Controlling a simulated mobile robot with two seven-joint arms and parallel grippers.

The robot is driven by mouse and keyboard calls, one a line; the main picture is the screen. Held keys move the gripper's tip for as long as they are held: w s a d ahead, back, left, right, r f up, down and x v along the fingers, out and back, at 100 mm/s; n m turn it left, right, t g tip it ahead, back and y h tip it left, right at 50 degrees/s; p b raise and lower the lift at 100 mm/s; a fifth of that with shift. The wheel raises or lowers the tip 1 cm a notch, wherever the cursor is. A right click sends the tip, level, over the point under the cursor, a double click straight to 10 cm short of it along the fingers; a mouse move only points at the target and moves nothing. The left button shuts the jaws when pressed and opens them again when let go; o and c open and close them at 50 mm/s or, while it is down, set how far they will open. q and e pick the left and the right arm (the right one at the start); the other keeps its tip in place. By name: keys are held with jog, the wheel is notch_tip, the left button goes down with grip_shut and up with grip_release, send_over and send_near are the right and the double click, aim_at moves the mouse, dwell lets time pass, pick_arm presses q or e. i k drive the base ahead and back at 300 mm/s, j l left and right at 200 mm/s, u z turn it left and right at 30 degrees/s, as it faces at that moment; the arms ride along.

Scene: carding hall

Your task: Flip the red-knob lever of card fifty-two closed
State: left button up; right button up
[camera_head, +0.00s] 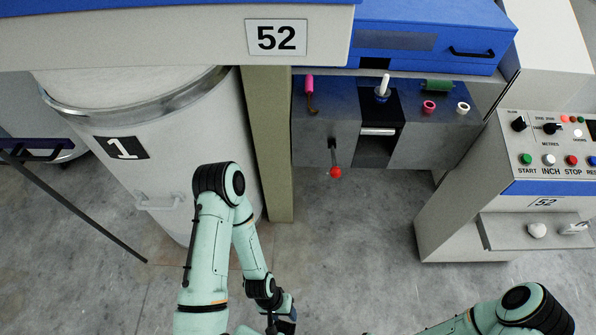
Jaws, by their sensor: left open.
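The red-knob lever (335,172) sticks out from the front of the grey metal box under the blue cover of card fifty-two. Its dark stem comes from a slot in the panel, and the red ball knob is at its lower end. The number plate 52 (276,38) is on the machine at upper left of the lever. My left gripper (282,322) is at the bottom edge, partly cut off, below and left of the knob. It is open, apart from the lever. My right arm shows at bottom right; its gripper is out of the picture.
A control console (497,190) with buttons stands right. On the box top are a pink spool (309,85), a white-topped peg (383,88) and small bobbins. Floor below the lever is clear.

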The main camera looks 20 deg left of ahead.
aim_at(335, 173)
jog(key=u, duration=0.5)
jog(key=i+l+u, duration=0.1)
jog(key=l, duration=0.25)
jog(key=i+l+u, duration=0.15)
jog(key=l, duration=0.2)
jog(key=i+l+u, duration=0.1)
jog(key=l, duration=0.25)
jog(key=i, duration=0.05)
